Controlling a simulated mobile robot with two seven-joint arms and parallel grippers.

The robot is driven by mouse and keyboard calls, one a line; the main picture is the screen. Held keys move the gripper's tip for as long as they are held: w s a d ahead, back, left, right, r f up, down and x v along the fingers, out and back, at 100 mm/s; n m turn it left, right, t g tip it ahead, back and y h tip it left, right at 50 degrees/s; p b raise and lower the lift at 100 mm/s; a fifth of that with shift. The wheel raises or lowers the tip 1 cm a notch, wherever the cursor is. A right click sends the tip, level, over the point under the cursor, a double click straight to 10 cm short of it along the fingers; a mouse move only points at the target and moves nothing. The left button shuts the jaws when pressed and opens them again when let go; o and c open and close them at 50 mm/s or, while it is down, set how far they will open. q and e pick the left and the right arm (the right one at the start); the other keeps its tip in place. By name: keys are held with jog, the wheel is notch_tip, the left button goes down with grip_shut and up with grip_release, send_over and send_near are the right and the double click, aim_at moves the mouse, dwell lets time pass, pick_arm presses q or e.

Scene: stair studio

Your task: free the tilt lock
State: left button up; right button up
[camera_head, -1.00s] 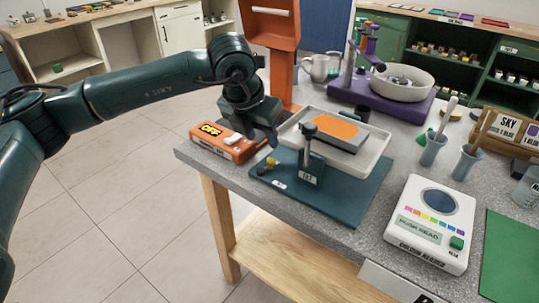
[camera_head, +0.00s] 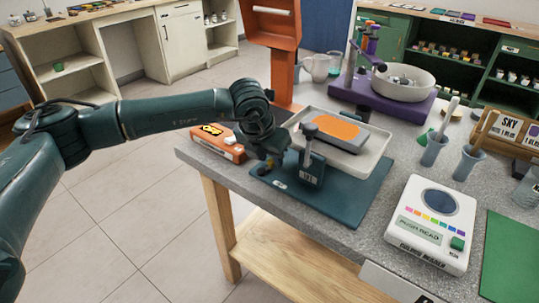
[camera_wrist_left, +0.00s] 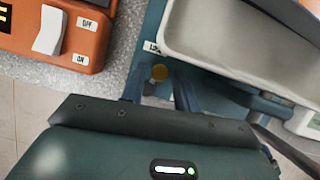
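In the head view my left gripper (camera_head: 268,168) is at the plate's left edge and hides the knob. In the left wrist view its two blue fingers (camera_wrist_left: 159,88) are apart, with the knob showing in the gap near their tips. I cannot tell whether they touch it. The pale tray (camera_head: 376,160) with an orange-topped block (camera_head: 338,128) stands on the plate behind a teal post (camera_head: 310,168).
An orange switch box (camera_head: 222,148) with a white rocker (camera_wrist_left: 50,30) stands left of the plate, close to my left gripper. A white colour reader (camera_head: 432,220) is on the right. An orange stand (camera_head: 283,75) rises behind. The table's front edge is close.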

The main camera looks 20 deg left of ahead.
pick_arm(q)
jog(key=c, duration=0.6)
grip_shut()
